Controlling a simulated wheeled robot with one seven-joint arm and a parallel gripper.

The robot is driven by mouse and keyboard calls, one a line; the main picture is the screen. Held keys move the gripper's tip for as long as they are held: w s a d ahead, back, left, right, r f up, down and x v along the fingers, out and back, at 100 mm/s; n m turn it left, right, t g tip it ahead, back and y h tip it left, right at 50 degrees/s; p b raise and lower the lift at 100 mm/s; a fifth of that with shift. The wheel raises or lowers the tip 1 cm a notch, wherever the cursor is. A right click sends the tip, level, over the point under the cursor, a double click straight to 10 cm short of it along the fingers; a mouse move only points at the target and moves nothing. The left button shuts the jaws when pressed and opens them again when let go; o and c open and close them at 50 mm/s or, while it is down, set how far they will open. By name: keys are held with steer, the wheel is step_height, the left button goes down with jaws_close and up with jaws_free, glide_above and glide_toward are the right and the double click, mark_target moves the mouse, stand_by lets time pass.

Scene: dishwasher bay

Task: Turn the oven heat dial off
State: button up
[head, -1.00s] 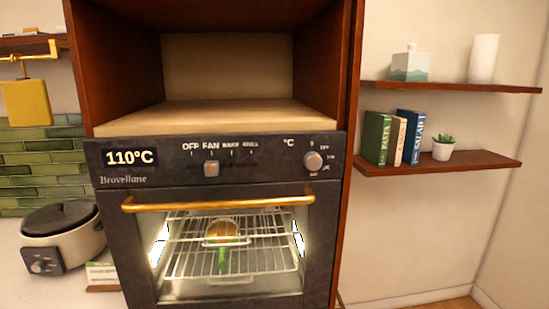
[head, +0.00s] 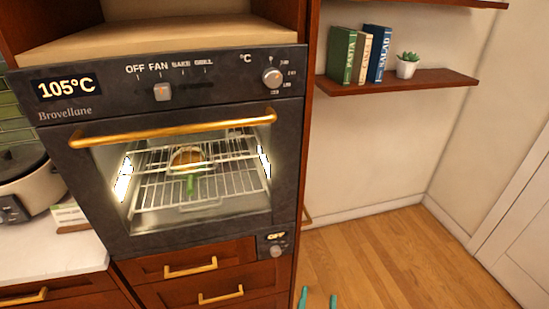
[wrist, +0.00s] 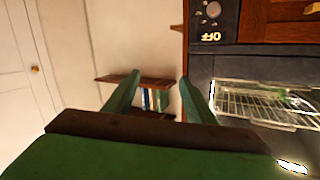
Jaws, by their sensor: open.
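The black oven (head: 60,135) has a round grey heat dial (head: 272,76) marked °C at the right of its panel, with numbers around it; I cannot tell its exact setting. The display (head: 66,87) reads 105°C. A mode slider (head: 162,92) sits under FAN. A smaller knob (head: 278,251) is below the door's right corner, under a small display reading OFF (head: 276,237); this knob also shows upside down in the wrist view (wrist: 213,9). My gripper (head: 318,299) shows two teal fingertips at the bottom edge. In the wrist view it is open and empty (wrist: 160,77), apart from the oven.
The oven door is shut, with a gold handle (head: 175,128). Inside, food sits on a wire rack (head: 235,182). A shelf (head: 400,83) with books (head: 341,56) and a potted plant (head: 407,66) is to the right. Drawers (head: 200,268) lie below. The wood floor (head: 390,250) is clear.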

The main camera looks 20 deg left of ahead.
steer(key=w+a+r+y, duration=0.2)
steer(key=w+a+r, duration=0.1)
steer(key=w+r, duration=0.65)
steer(key=n+g+y, duration=0.1)
steer(key=n+y, duration=0.5)
steer(key=n, duration=0.2)
glide_toward(274, 81)
steer(key=x, duration=0.8)
steer(key=shift+w, duration=0.2)
steer(key=c, duration=1)
steer(key=shift+c, duration=0.2)
